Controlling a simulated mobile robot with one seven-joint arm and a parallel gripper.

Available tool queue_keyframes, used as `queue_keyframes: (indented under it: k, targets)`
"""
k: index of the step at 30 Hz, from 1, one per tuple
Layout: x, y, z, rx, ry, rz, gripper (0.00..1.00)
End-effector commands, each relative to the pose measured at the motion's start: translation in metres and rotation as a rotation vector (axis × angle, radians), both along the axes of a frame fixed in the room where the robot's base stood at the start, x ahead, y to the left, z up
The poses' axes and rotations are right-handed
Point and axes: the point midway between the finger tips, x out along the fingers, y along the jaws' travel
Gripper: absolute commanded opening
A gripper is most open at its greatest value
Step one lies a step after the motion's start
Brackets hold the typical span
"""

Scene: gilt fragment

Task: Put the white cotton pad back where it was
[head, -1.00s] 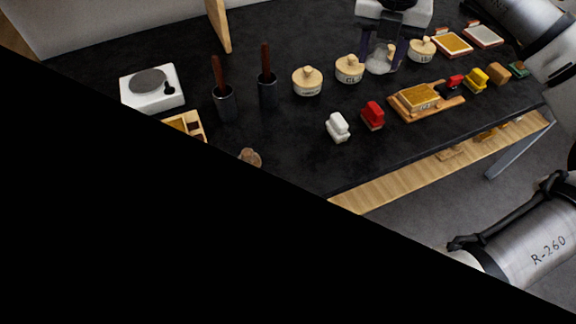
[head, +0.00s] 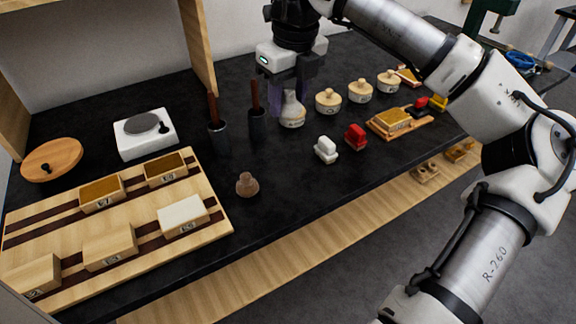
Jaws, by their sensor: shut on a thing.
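A small white block-shaped piece (head: 325,150), which may be the white cotton pad, stands on the dark bench left of a similar red one (head: 355,137). My gripper (head: 291,90) is over the middle of the bench.
Several lidded pots (head: 328,101) stand right of the vessel. Two dark cups with brown handles (head: 218,138) stand left of it. A wooden tray (head: 222,227) with labelled boxes, one white-topped (head: 183,215), is front left. A gilded block (head: 392,120) sits on a board at right.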

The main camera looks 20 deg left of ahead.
Motion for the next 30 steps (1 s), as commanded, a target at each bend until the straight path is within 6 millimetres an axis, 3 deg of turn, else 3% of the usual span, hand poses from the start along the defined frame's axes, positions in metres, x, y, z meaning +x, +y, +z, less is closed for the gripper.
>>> queue_keyframes:
  k: [6,12,25,30]
  targets:
    - [-0.001,-0.001,-0.060,0.001,0.005,0.000,0.22]
    - [-0.001,0.000,-0.102,0.002,0.004,-0.001,0.22]
    - [0.000,-0.001,-0.153,0.000,0.003,-0.003,0.22]
    - [0.000,0.000,-0.159,0.001,-0.001,-0.002,0.22]
